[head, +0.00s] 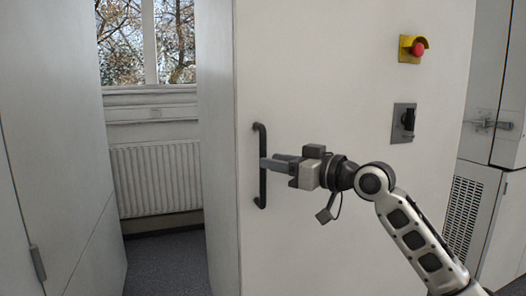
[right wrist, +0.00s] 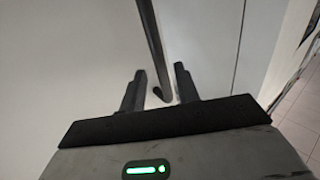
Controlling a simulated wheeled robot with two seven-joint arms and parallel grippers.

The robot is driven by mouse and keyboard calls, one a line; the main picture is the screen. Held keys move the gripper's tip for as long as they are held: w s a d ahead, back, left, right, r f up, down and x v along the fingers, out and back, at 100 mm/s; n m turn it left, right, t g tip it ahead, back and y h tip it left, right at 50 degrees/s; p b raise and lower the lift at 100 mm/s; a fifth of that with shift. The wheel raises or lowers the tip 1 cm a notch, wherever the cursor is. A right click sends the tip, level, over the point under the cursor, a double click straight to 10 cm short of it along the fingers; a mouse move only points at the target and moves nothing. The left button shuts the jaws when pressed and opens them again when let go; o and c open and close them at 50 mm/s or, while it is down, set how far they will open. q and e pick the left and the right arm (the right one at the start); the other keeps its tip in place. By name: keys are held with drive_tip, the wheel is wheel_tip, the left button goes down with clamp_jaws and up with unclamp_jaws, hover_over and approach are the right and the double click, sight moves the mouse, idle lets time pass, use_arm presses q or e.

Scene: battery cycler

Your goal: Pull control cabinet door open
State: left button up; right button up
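The control cabinet door (head: 330,80) is a large pale panel that looks closed in the head view. Its handle (head: 262,135) is a dark upright bar near the door's left edge. My right gripper (head: 266,163) reaches the handle from the right, at the lower half of the bar. In the right wrist view the handle (right wrist: 153,35) runs down between the two dark fingers of my right gripper (right wrist: 160,76). The fingers are apart, with a gap visible beside the bar, so it is not clamped. My left gripper is not in view.
A red emergency button on a yellow housing (head: 412,49) and a dark rotary switch (head: 404,123) sit on the panel above my right arm. A radiator (head: 155,180) stands under a window at the back left. Other cabinets (head: 478,190) stand at the right.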

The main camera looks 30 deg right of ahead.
drive_tip(key=shift+p+x, duration=0.4)
drive_tip(key=shift+x, duration=1.6)
clamp_jaws()
drive_tip(key=shift+s+f, duration=0.1)
